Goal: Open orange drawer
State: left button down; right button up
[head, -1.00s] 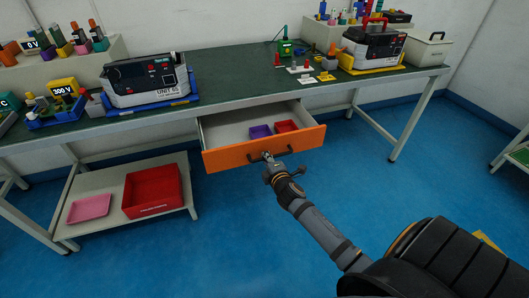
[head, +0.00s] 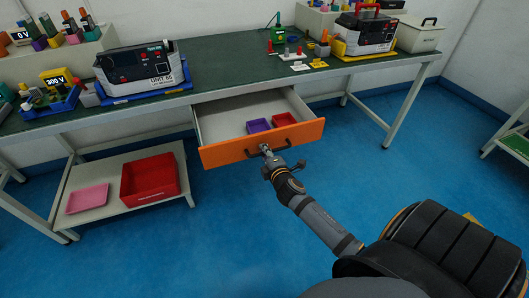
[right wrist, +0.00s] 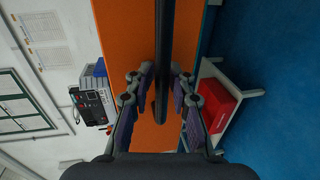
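The orange drawer (head: 225,154) under the green workbench is pulled partly out, its front standing clear of the bench edge. Its grey inside holds a purple tray (head: 259,126) and a red tray (head: 284,119). A dark bar handle (head: 282,151) is on the orange front. My right gripper (head: 266,150) is at the handle's left part. In the right wrist view, the gripper (right wrist: 162,75) has its fingers on both sides of the dark handle bar (right wrist: 163,30), apparently shut on it, with the orange front (right wrist: 125,30) behind. My left gripper is out of view.
The workbench (head: 225,75) carries a test unit (head: 140,70) and a toolbox (head: 365,33). A low shelf at left holds a red bin (head: 150,180) and a pink tray (head: 87,199). Blue floor in front of the drawer is clear.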

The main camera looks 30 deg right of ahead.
jog(key=shift+s, duration=0.1)
jog(key=shift+s+a, duration=0.1)
jog(key=shift+s, duration=0.2)
jog(key=v, duration=1.1)
jog(key=shift+s, duration=0.1)
